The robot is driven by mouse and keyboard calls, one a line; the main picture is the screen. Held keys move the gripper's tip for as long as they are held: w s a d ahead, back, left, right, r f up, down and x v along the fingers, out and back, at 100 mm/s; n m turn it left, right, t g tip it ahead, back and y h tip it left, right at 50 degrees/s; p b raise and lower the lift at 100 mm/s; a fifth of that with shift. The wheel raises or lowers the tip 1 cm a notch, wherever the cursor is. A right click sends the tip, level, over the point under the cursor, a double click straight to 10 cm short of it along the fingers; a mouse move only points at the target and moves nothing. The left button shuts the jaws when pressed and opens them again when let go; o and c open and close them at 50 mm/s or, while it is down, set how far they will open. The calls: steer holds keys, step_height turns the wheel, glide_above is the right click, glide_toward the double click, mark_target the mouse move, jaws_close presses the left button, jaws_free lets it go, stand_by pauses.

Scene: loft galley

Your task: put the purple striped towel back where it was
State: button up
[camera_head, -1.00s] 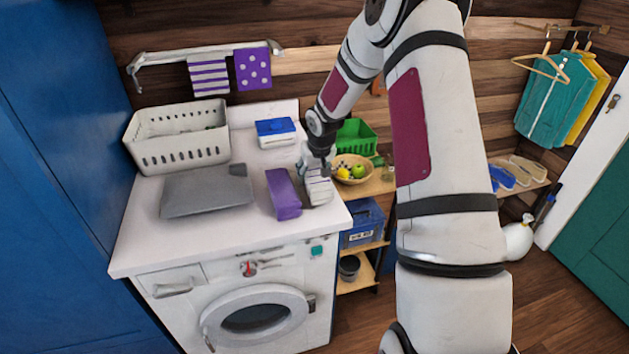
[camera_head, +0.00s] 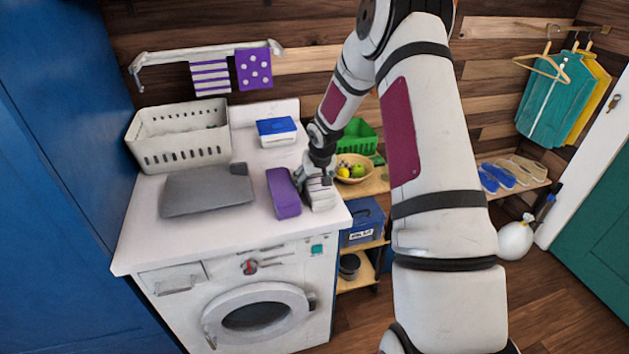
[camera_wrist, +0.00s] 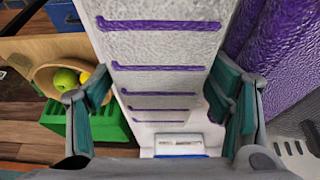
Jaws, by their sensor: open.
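A folded white towel with purple stripes (camera_head: 321,195) lies on the white counter near its right end. It fills the middle of the wrist view (camera_wrist: 160,45), with its stripes running across. My gripper (camera_wrist: 158,92) is open above this towel, with one finger on each side of it in the wrist view. I cannot tell whether the fingers touch it. In the head view my gripper (camera_head: 318,178) partly hides the towel's far end. A hanging cloth with purple and white stripes (camera_head: 210,77) is on the wall rail (camera_head: 180,55), left of a purple dotted cloth (camera_head: 254,69).
A folded purple towel (camera_head: 283,193) lies close left of the striped one. A grey folded item (camera_head: 205,190), a white basket (camera_head: 180,150) and a blue-lidded box (camera_head: 276,130) share the counter. A fruit bowl (camera_head: 352,168) and green crate (camera_head: 359,134) stand to the right.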

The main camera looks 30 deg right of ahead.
steer(key=shift+s+r, duration=0.1)
steer(key=shift+r, duration=0.45)
steer(key=s+a+r, duration=0.3)
steer(key=r, duration=0.4)
steer(key=s+a+r+n+h, duration=0.1)
steer(key=s+a+r, duration=0.15)
steer(key=r, duration=0.45)
steer(key=s+a+r, duration=0.2)
steer(key=s+r, duration=0.2)
steer(key=r, duration=0.3)
steer(key=s+a+r, duration=0.3)
steer(key=s+a, duration=0.1)
steer(key=s, duration=0.4)
steer(key=s+a+r+n+t+y, duration=0.1)
steer(key=s+a+r, duration=0.3)
steer(key=s, duration=0.5)
steer(key=s+a+r+n+y, duration=0.1)
steer(key=s+a+r, duration=0.2)
steer(key=s+a, duration=0.3)
steer(key=shift+s+a+r, duration=0.2)
steer(key=shift+s, duration=1.3)
